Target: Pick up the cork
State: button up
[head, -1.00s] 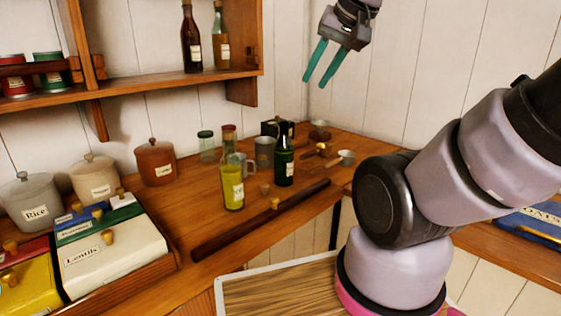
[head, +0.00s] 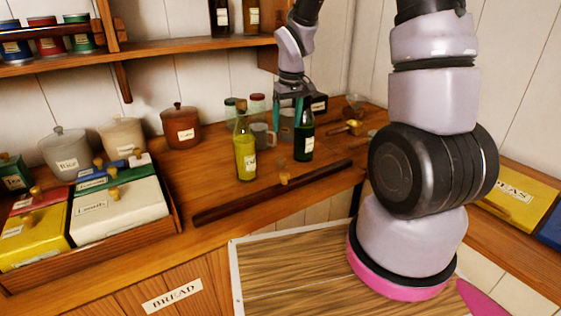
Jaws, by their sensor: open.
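A small light-brown piece that looks like the cork (head: 284,169) stands just behind the dark wooden rail on the counter. It overlaps a brass knob (head: 284,181) at the rail, so its lower part is hard to make out. My gripper (head: 288,117) points down with its teal fingers apart, and nothing shows held between them. It is above and behind the cork in the picture, close to the neck of a dark green bottle (head: 303,142). I cannot tell whether a finger touches that bottle.
A yellow-green bottle (head: 245,155) stands left of the cork. A grey mug (head: 262,135), glass jars and a brass scoop (head: 345,128) crowd the counter behind. The dark rail (head: 230,208) runs along the front. The shelf (head: 170,52) is at upper left.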

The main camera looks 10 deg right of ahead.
send_over(281, 158)
jog(key=shift+n, duration=0.4)
jog(key=f, duration=0.8)
jog(key=shift+s+d, duration=0.1)
jog(key=shift+s, duration=0.15)
jog(key=shift+w+f, duration=0.2)
jog(key=shift+f, duration=1.35)
jog(key=shift+w+f, duration=0.2)
jog(key=shift+f, duration=1.3)
grip_shut()
